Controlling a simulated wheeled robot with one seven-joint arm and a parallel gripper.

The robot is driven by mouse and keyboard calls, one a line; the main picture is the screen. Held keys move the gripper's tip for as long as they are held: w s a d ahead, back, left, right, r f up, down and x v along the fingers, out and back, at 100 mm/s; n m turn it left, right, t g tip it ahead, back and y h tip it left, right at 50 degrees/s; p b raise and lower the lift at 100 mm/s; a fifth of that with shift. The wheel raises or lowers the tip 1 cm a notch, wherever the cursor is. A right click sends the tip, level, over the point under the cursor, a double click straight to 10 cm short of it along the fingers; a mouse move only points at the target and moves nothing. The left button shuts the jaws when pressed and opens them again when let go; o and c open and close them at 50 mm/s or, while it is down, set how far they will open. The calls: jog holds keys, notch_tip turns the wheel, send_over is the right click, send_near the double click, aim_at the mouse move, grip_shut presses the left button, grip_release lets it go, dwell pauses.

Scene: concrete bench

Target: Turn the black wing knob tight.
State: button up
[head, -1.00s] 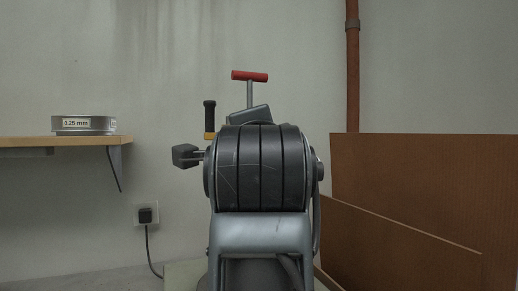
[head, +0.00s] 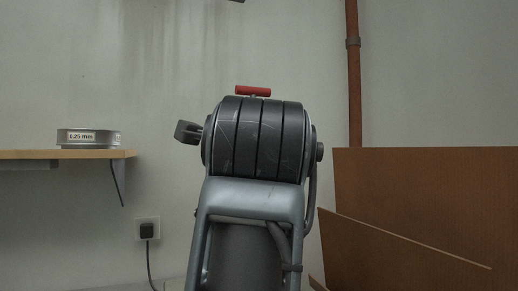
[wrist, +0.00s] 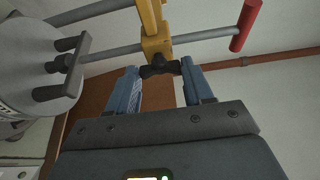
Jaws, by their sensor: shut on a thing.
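The black wing knob (wrist: 152,71) shows in the wrist view below a yellow clamp block (wrist: 155,42) on a grey rod. My gripper (wrist: 159,66) has its two blue fingers on either side of the knob and is shut on it. A red cross-handle (wrist: 245,25) is at the rod's right end; it also shows in the head view (head: 253,91) above my arm. In the head view my arm hides the knob, the yellow block and my gripper.
A grey round body (wrist: 25,75) with a dark clamp bar (wrist: 75,60) is close on the left in the wrist view. In the head view a shelf (head: 65,155) with a 0.25 mm tin (head: 88,139) is left, brown boards (head: 420,190) and a pipe (head: 353,80) right.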

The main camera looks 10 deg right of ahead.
jog(key=o, duration=1)
jog(key=shift+o, duration=0.2)
jog(key=s+a, duration=0.1)
jog(key=s, duration=0.6)
jog(key=shift+s+a, duration=0.25)
jog(key=shift+s, duration=0.1)
